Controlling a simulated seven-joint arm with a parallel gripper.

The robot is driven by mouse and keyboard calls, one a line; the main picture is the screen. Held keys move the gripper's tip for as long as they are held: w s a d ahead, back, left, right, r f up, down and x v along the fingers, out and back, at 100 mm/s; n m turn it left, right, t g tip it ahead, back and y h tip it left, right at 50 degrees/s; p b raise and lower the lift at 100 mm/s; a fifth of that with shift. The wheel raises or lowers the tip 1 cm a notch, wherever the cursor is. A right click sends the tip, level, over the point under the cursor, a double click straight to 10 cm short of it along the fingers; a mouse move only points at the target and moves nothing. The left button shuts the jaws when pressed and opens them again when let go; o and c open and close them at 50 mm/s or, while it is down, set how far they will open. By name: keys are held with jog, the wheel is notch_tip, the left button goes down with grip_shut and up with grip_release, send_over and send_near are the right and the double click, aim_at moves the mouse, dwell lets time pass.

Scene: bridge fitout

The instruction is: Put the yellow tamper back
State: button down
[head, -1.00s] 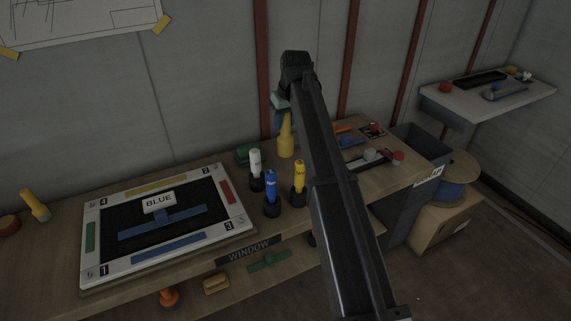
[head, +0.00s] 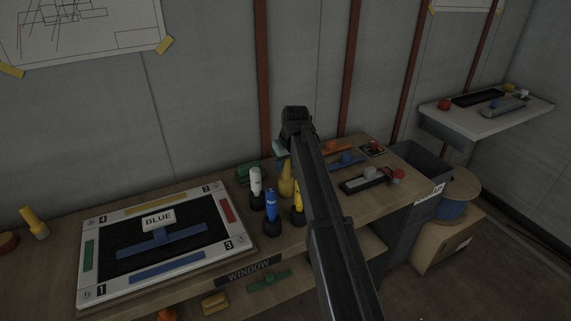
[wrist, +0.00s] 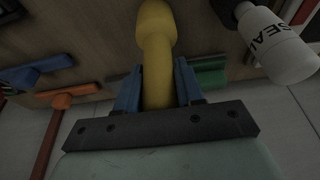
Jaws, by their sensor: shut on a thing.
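The yellow tamper (head: 286,181) is upright above or on the desk, behind the black cups. In the wrist view the tamper (wrist: 155,45) runs between the blue fingers of my gripper (wrist: 158,88), which is shut on it. I cannot tell whether its lower end touches the desk. In the head view my arm hides most of the gripper.
Black cups hold a white bottle (head: 256,180), a blue bottle (head: 271,203) and a yellow bottle (head: 298,201), close in front of the tamper. A green block (head: 248,172) is left of it. Blue (head: 346,162) and orange (head: 337,147) tools lie right. A framed board (head: 83,285) fills the desk's left.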

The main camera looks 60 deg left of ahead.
jog(key=c, duration=0.7)
grip_release()
jog(key=shift+f, duration=0.15)
jog(key=v, duration=1.2)
jog(key=shift+d, duration=0.1)
